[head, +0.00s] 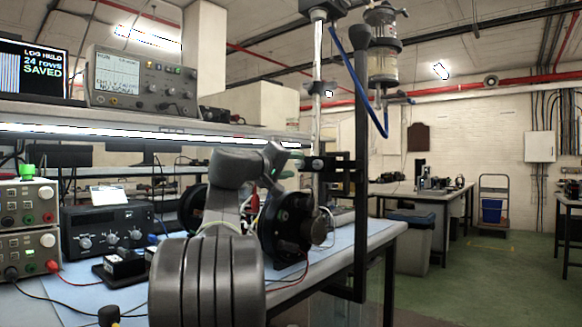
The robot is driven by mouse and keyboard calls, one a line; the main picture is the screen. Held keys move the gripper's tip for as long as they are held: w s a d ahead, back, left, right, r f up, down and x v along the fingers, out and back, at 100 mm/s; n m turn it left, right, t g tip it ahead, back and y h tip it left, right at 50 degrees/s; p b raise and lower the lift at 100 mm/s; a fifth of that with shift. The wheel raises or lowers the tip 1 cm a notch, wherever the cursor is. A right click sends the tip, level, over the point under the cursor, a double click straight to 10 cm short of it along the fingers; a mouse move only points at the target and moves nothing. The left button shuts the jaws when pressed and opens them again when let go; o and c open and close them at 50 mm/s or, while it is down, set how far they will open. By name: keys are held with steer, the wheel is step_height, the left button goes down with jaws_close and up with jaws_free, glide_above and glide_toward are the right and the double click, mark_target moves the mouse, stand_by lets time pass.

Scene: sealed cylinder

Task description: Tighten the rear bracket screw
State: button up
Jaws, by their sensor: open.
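A clear cylinder (384,68) with metal end caps hangs upright at the top, beside a black vertical bar (361,220). A blue hose (345,70) loops beneath it. Black bracket pieces (343,165) join the bar to a pale upright post (317,120) at mid-height. I cannot make out a rear bracket screw. My grey arm rises from the front centre and bends at a wrist with a green ring. My gripper (291,152) is at its far end, small and partly hidden, close to the bracket in the picture. It is open; whether it touches anything is unclear.
Black round coils (285,228) stand on the blue-topped bench (345,243) behind my arm. Power supplies (28,225), a black dial unit (108,228) and cables crowd the left. An instrument shelf (130,118) runs above. Green floor (480,270) lies open at right.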

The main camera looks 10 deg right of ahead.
steer(key=p+v, duration=0.1)
steer(key=v, duration=1.2)
steer(key=shift+s+a, duration=0.25)
steer(key=shift+a, duration=0.05)
steer(key=x, duration=1.4)
steer(key=shift+b, duration=0.4)
steer(key=shift+s+a, duration=0.1)
